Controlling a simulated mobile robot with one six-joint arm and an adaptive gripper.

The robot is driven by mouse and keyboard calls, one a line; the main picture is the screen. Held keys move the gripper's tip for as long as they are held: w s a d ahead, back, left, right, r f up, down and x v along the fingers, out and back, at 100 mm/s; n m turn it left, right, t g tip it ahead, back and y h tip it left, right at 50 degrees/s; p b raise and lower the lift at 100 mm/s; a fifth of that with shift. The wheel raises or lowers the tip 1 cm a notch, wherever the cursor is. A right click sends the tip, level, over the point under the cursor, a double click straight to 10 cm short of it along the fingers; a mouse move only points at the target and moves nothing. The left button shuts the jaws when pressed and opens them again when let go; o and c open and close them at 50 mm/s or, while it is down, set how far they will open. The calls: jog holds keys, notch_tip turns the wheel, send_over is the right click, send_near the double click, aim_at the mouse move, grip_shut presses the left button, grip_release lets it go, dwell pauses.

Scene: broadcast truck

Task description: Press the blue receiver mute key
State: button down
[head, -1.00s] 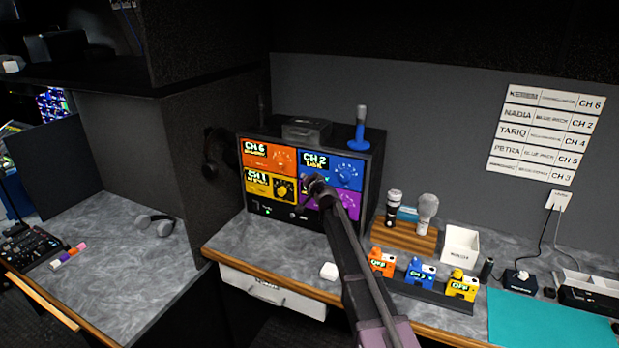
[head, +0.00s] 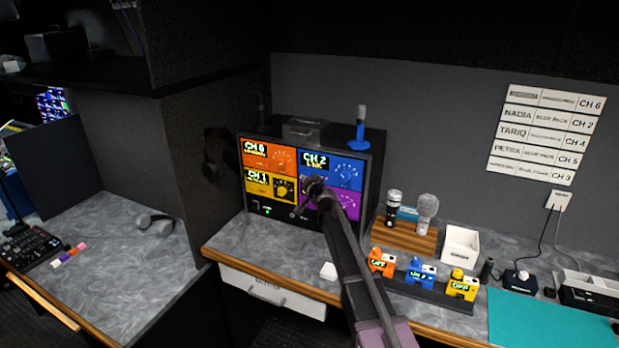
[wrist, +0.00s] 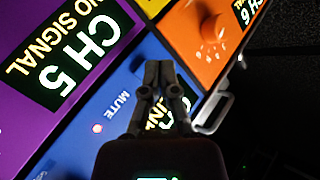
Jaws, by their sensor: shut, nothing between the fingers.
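The blue receiver (head: 349,184) is the upper right panel of the receiver rack, marked CH 2. My gripper (head: 312,186) is shut and empty in front of its lower left part. In the wrist view the blue panel (wrist: 67,157) appears rotated, with a MUTE label (wrist: 117,103) and a lit red light (wrist: 97,128). A small raised blue key (wrist: 141,68) lies in line with them, partly hidden by my shut fingertips (wrist: 158,68). I cannot tell whether the fingertips touch it.
The orange receiver (head: 285,158), yellow receiver (head: 258,187) and purple receiver (head: 349,207) adjoin the blue one. A blue-based microphone (head: 360,130) stands on the rack. Colored packs (head: 421,273) stand on the counter at right. Bare counter (head: 285,248) lies in front of the rack.

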jog(key=s, duration=0.2)
jog(key=s+a, duration=0.2)
jog(key=s, duration=0.1)
jog(key=shift+s, duration=0.3)
jog(key=shift+w, duration=0.15)
dwell(1.2)
